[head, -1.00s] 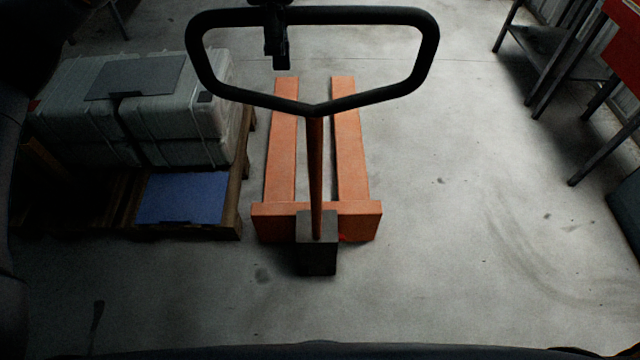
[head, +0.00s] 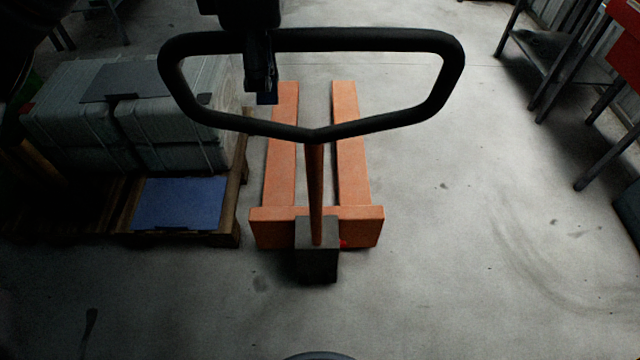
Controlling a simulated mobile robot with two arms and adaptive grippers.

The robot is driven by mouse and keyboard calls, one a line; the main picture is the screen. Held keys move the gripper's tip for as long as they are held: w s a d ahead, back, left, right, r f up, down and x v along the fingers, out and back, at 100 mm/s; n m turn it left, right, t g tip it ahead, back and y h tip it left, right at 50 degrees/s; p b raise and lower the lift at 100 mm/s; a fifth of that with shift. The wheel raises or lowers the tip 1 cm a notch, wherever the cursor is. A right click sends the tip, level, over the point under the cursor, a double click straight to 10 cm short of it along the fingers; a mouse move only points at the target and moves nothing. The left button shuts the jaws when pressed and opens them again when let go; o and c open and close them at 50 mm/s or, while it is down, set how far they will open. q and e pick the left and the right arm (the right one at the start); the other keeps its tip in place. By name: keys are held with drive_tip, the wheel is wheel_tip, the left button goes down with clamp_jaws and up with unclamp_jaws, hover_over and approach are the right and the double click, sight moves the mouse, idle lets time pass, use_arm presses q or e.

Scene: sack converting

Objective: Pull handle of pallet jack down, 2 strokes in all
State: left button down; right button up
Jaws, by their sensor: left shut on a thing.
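The pallet jack's handle (head: 390,125) is a black loop on an orange shaft (head: 315,190). It stands large in the upper middle of the head view. The jack's orange forks (head: 347,150) lie on the floor behind it, with a dark block (head: 317,262) at the shaft's foot. My left gripper (head: 262,75) comes down from the top and is shut on the upper bar of the handle, left of its middle. The gripper hides a short part of that bar. My right gripper is not in view.
A wooden pallet (head: 243,185) with grey wrapped sacks (head: 170,135) and a blue sheet (head: 180,203) stands close left of the jack. Dark metal racks (head: 545,75) stand at the upper right. The floor (head: 470,260) on the right and in front is clear.

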use_arm(q)
drive_tip(key=shift+s+a+r, duration=0.15)
drive_tip(key=shift+s, duration=0.1)
drive_tip(key=s+f+b, duration=0.2)
drive_tip(key=s+b, duration=0.1)
drive_tip(key=s, duration=0.4)
drive_tip(key=shift+f+b, duration=0.15)
drive_tip(key=shift+b, duration=0.15)
